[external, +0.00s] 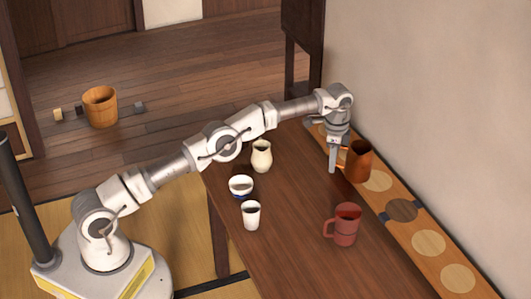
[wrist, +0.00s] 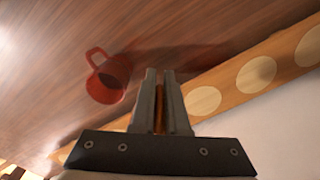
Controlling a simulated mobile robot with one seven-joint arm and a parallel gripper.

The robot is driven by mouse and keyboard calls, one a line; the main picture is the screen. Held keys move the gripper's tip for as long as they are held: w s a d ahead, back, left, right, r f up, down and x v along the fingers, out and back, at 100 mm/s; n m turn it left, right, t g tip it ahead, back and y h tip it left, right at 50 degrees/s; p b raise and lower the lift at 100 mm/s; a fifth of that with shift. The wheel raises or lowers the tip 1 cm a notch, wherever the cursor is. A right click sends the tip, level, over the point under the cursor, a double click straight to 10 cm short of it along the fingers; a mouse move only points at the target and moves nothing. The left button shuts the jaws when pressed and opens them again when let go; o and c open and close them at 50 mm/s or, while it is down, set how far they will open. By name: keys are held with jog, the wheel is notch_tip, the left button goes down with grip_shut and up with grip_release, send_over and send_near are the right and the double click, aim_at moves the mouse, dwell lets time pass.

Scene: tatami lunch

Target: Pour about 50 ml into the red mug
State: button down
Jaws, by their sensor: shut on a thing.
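The red mug (external: 344,226) stands upright on the wooden table, its handle to the left. It also shows in the wrist view (wrist: 106,80), left of the fingers. My gripper (external: 333,168) points down at the far side of the table, behind the red mug. Its fingers are shut on the handle of a copper jug (external: 359,161). In the wrist view a copper strip (wrist: 159,116) shows between the fingertips (wrist: 160,82). The jug looks roughly upright, near the wall-side board. I cannot tell whether it touches the board or what it holds.
A wooden board (external: 455,249) with round pale and dark discs runs along the wall. A cream pitcher (external: 261,157), a small bowl (external: 241,188) and a white cup (external: 251,216) stand along the table's left edge. The table between them and the red mug is clear.

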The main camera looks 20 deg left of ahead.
jog(key=shift+n, duration=0.3)
jog(key=f, duration=0.4)
jog(key=w+a+f, duration=0.1)
jog(key=f, duration=0.9)
jog(key=shift+w+a, duration=0.2)
jog(key=shift+w, duration=0.05)
jog(key=shift+r+p, duration=0.2)
jog(key=shift+p, duration=0.25)
jog(key=shift+s+r+t+p, duration=0.15)
jog(key=shift+r+t+p, duration=0.25)
jog(key=shift+p, duration=0.85)
jog(key=t+p, duration=0.2)
jog(key=p, duration=0.1)
jog(key=shift+s+d+r+y, duration=0.1)
jog(key=shift+s+r+y, duration=0.2)
jog(key=shift+s, duration=0.1)
jog(key=shift+s+t, duration=0.1)
jog(key=shift+t, duration=0.3)
notch_tip(320, 180, up, 7)
jog(key=s+t+y+b, duration=0.1)
jog(key=t+b, duration=0.5)
jog(key=t, duration=0.2)
jog(key=shift+f+n+t+y+b, duration=0.2)
jog(key=shift+n+t+y+b, duration=0.1)
jog(key=shift+y, duration=0.1)
